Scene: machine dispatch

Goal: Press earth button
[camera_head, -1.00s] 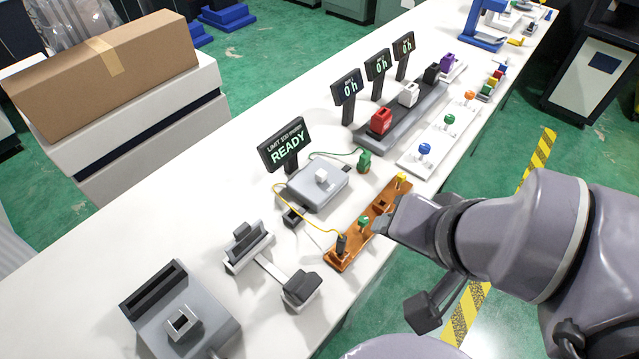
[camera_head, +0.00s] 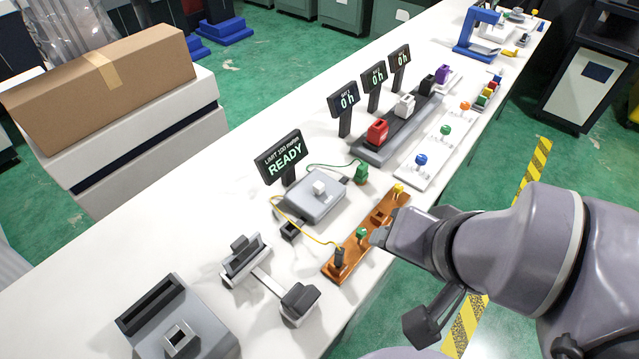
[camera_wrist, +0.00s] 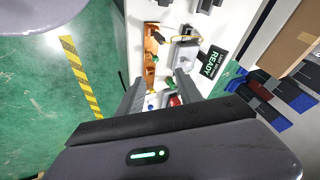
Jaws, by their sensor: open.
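An orange-brown board (camera_head: 350,250) lies along the table's near edge. It carries a black plug (camera_head: 339,258), a green button (camera_head: 361,234), a brown block (camera_head: 379,216) and a yellow button (camera_head: 398,189). A grey box (camera_head: 312,205) with a white button (camera_head: 319,187) stands behind it, beside a display (camera_head: 281,160) reading READY. No readable label shows which button is earth. My gripper (camera_head: 377,238) is close to the board's near side, right of the green button; contact cannot be told. In the wrist view my gripper (camera_wrist: 160,92) is open, its fingers apart and nothing held.
Red, white and black blocks sit on a grey rack (camera_head: 372,147) beyond. A white strip (camera_head: 432,165) carries blue, green and orange knobs. A yellow cable (camera_head: 300,220) loops behind the board. A grey fixture (camera_head: 190,315) stands at lower left. Bare tabletop shows behind the displays.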

